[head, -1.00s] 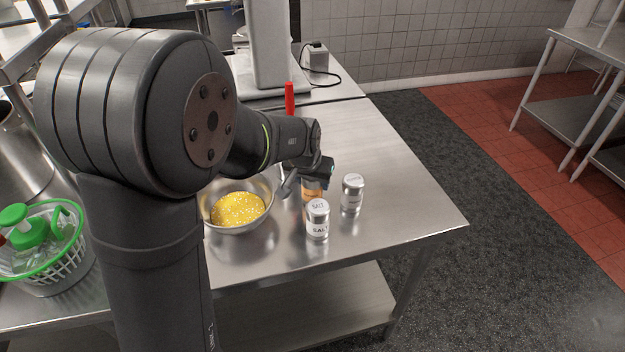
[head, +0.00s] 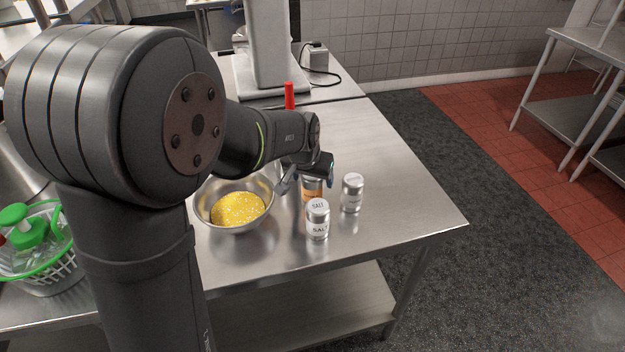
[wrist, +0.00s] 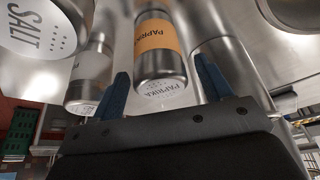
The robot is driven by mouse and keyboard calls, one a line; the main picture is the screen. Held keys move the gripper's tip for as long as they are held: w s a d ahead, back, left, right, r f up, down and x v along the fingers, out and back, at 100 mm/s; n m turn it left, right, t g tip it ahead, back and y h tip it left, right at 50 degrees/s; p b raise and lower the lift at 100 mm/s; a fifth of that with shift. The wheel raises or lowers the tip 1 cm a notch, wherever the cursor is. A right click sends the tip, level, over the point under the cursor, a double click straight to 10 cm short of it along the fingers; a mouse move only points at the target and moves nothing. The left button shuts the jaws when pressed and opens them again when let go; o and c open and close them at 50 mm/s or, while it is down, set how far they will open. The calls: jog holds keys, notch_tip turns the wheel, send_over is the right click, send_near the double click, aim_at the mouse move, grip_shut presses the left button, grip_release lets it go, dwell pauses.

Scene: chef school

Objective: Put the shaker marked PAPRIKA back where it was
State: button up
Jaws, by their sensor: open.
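The PAPRIKA shaker (head: 312,193), steel with an orange label, stands on the steel table, partly hidden by my gripper (head: 309,178) in the head view. In the wrist view the PAPRIKA shaker (wrist: 156,42) shows its orange label and its lettered lid, the lid toward my gripper. My gripper (wrist: 159,76) is open; its blue fingers show on either side of the shaker's lid end, with visible gaps. The shaker looks upright on the table.
The SALT shaker (head: 317,220) stands in front, and another steel shaker (head: 352,192), its label too small to read, stands to the right. A steel bowl (head: 234,228) with yellow food is at left. A red-handled item (head: 289,95) stands behind. The table's right side is clear.

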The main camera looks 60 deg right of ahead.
jog(key=v, duration=1)
jog(key=x, duration=1.2)
jog(key=shift+a+f, duration=0.1)
notch_tip(320, 180, up, 2)
jog(key=shift+r, duration=0.6)
jog(key=shift+f, duration=0.1)
